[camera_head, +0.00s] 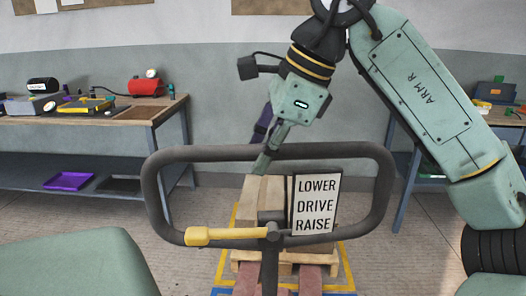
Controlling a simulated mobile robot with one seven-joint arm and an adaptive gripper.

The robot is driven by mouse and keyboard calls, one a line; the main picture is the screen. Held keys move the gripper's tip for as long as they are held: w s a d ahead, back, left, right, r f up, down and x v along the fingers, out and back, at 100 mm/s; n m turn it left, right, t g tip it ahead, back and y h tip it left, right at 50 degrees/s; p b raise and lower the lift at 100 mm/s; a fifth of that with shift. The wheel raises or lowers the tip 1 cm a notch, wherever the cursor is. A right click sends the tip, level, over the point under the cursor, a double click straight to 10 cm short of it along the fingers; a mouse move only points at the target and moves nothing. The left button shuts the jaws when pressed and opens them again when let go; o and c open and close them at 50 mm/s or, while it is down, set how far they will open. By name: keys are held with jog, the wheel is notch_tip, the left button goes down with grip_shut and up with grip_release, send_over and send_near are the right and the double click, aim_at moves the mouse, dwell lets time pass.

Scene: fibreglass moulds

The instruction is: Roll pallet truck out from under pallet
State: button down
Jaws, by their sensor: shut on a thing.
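The pallet truck's dark handle loop (158,200) stands large in front of me. A yellow-gripped lever (212,236) lies across its lower bar, and a sign (316,204) reads LOWER, DRIVE, RAISE. My gripper (266,157) reaches down to the loop's top bar and is shut on it, left of its middle. The fingertips partly cover the bar. Beyond the handle is the wooden pallet (246,257) with a light brown load (252,192) on it. Two reddish forks (310,281) show at the pallet's near side, running under it. The truck's lower body is mostly out of frame.
Yellow lines (348,270) frame the pallet on the floor, with blue marking at the near edge. A workbench (100,117) stands left, another (497,115) right. Floor left of the pallet (190,270) looks clear.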

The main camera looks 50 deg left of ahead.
jog(key=s+d+f+b, duration=0.1)
jog(key=s+d+b, duration=0.1)
jog(key=s+d, duration=0.5)
jog(key=s+d+f+t+y+b, duration=0.1)
jog(key=s+d+b, duration=0.2)
jog(key=s+d, duration=0.4)
jog(key=shift+s+d+f+n, duration=0.3)
jog(key=shift+s+d+f, duration=0.1)
jog(key=shift+s, duration=0.15)
